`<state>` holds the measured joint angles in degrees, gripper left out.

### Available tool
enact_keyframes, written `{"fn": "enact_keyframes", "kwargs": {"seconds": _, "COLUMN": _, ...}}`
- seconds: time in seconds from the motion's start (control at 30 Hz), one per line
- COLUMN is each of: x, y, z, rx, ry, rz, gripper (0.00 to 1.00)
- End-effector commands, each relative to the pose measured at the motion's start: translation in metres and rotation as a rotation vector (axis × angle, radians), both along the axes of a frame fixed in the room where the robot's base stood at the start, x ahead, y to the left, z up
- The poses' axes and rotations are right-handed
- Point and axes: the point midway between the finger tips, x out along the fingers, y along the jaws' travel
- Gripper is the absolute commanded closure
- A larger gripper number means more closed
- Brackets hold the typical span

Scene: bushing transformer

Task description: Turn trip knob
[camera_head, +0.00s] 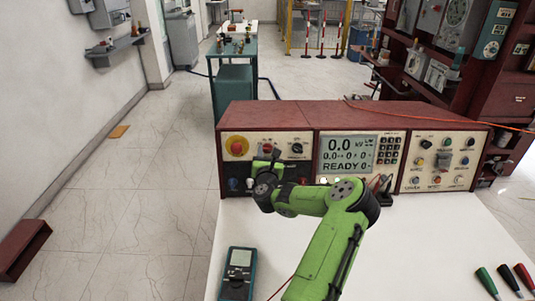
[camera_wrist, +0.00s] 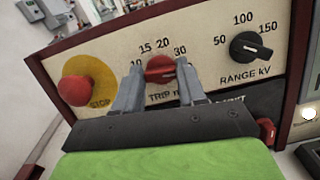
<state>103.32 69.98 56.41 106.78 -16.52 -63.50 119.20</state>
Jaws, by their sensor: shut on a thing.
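The trip knob (camera_wrist: 160,69) is a red knob on the cream panel, marked "TRIP" with numbers such as 15, 20 and 30 around it. My gripper (camera_wrist: 160,82) has one finger on each side of the knob in the wrist view and is shut on it. In the head view my gripper (camera_head: 266,160) reaches the left panel of the red-brown test console (camera_head: 350,112), and the arm hides part of that panel. The knob's lower edge and part of its label are hidden by the gripper.
A red stop button on a yellow base (camera_wrist: 78,88) stands left of the knob. A black range knob (camera_wrist: 250,48) is to its right. The display (camera_head: 346,152) reads 0.0 kV and READY. A handheld meter (camera_head: 238,272) and several probes lie on the white tabletop (camera_head: 420,240).

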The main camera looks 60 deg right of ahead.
Motion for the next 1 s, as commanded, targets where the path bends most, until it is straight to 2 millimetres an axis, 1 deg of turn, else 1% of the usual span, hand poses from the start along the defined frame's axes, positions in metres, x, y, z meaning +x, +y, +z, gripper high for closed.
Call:
{"fn": "enact_keyframes", "kwargs": {"seconds": 0.27, "x": -0.0004, "y": -0.0004, "z": -0.0002, "rx": -0.089, "ry": 0.177, "rz": 0.046, "gripper": 0.90}}
{"fn": "enact_keyframes", "kwargs": {"seconds": 1.0, "x": -0.0002, "y": -0.0004, "z": 0.0004, "rx": -0.400, "ry": 0.785, "rz": 0.212, "gripper": 0.90}}
